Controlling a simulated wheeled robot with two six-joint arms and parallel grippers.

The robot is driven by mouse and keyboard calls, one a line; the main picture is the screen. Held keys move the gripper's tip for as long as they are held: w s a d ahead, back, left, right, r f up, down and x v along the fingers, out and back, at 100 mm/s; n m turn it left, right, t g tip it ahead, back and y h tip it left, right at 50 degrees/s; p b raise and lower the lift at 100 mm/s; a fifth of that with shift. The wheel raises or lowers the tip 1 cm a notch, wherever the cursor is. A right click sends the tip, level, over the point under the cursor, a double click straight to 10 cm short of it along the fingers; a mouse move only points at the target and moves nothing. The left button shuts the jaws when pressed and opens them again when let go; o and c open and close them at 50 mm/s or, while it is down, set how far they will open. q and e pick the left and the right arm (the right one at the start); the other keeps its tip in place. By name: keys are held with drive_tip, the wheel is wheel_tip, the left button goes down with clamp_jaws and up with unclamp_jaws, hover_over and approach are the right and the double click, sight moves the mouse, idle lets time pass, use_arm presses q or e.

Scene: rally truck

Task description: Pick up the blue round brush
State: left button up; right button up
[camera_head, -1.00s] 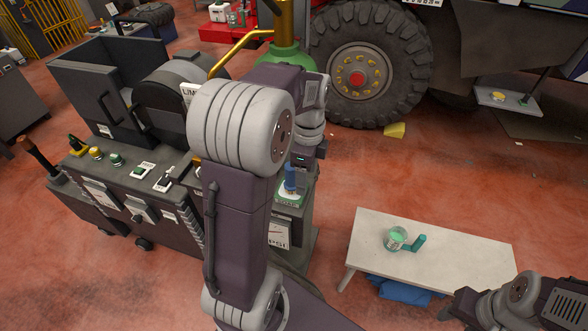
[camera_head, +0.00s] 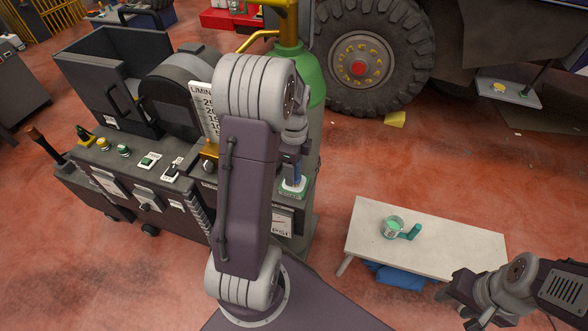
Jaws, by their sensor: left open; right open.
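My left gripper (camera_head: 292,154) is right above the blue piece, partly hidden behind my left arm. It is open, but I cannot tell whether its fingers are around the brush or only over it. My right gripper (camera_head: 460,306) is open and empty at the lower right, in front of the bench and away from the brush.
The dark machine (camera_head: 130,185) with knobs and switches fills the left, with a green cylinder (camera_head: 313,75) behind it. A pale bench (camera_head: 450,252) bears a green-filled can (camera_head: 391,228) and a teal piece (camera_head: 411,232). The truck's wheel (camera_head: 365,60) stands behind.

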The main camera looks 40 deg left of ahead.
use_arm(q)
drive_tip(key=shift+w+f, duration=0.15)
drive_tip(key=shift+f, duration=0.4)
drive_tip(key=c, duration=1.3)
clamp_jaws()
drive_tip(key=shift+r, duration=0.15)
drive_tip(key=shift+r, duration=0.35)
wheel_tip(320, 180, up, 3)
drive_tip(key=shift+f+b, duration=0.1)
drive_tip(key=shift+b, duration=0.6)
drive_tip(key=w+d+r+b, duration=0.1)
drive_tip(key=w+d+r, duration=0.6)
drive_tip(key=w+d, duration=0.1)
drive_tip(key=shift+r, duration=0.2)
